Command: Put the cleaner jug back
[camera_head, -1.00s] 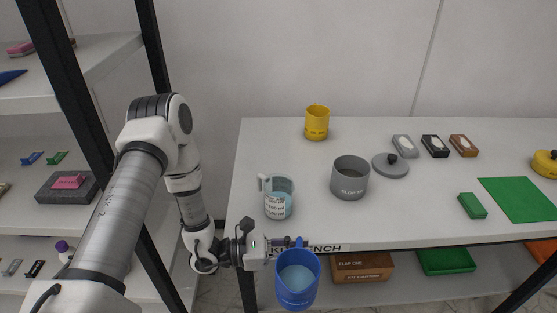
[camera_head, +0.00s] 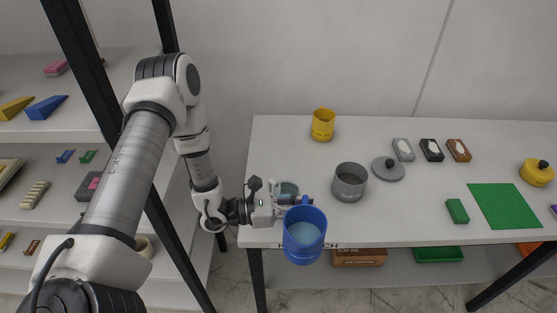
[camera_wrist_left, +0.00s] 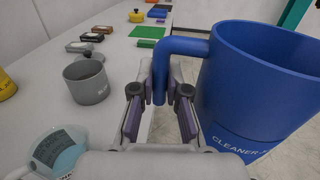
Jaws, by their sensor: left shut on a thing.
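The blue cleaner jug (camera_head: 304,243) holds pale blue liquid and hangs upright in front of the table's front edge. My left gripper (camera_head: 288,205) is shut on its handle. In the left wrist view the jug (camera_wrist_left: 262,95) fills the right side, with part of a "CLEANER" label showing, and the gripper's fingers (camera_wrist_left: 160,110) close around the handle. My right gripper is in neither view.
The white table (camera_head: 420,215) holds a clear labelled jug (camera_head: 286,188) partly behind my gripper, a grey pot (camera_head: 349,183), a grey lid (camera_head: 388,170), a yellow cup (camera_head: 323,125) and a green mat (camera_head: 503,205). Shelves (camera_head: 85,125) stand at left.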

